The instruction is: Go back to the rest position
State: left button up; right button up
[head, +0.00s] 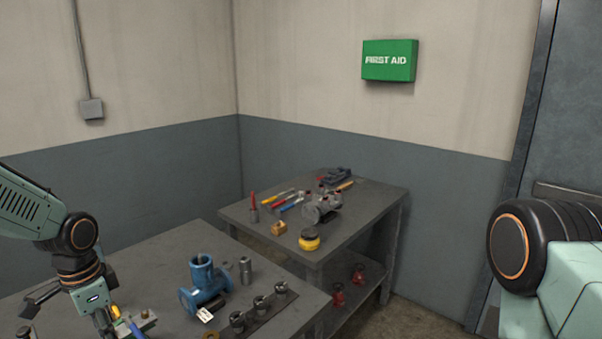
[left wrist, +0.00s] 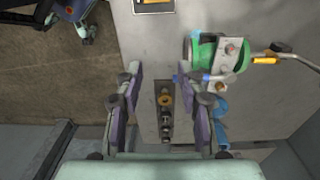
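My left gripper (left wrist: 164,74) shows in the left wrist view with its two fingers spread apart and nothing between them. It points down over the grey workbench (head: 165,250). In the head view my left arm comes in from the left, and the gripper end is low at the left, partly cut off by the lower edge. My right arm shows only as a thick joint at the right edge of the head view. My right gripper is outside both views.
A blue pipe fitting (head: 204,283) and a dark rack (head: 262,312) with several metal cylinders stand on the near bench. A green-bodied object (left wrist: 206,52) lies beside the left gripper. A second bench (head: 345,235) holds tools. A green first aid box (head: 389,60) hangs behind.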

pick_arm(q)
jog(key=s+d+f+n+h, duration=0.1)
jog(key=s+d+f+n, duration=0.3)
jog(key=s+d+f, duration=0.75)
jog(key=s+d+f+n, duration=0.1)
jog(key=s+f, duration=0.2)
jog(key=s, duration=0.3)
jog(key=s+d+f+n+y, duration=0.1)
jog(key=s+f+n, duration=0.1)
jog(key=s, duration=0.3)
jog(key=s+d+f+n, duration=0.1)
jog(key=s+f, duration=0.2)
jog(key=s, duration=0.3)
notch_tip(320, 180, down, 20)
jog(key=b, duration=2)
jog(key=shift+d, duration=0.15)
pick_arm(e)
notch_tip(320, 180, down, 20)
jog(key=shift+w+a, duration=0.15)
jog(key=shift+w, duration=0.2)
pick_arm(q)
jog(key=shift+w, duration=0.1)
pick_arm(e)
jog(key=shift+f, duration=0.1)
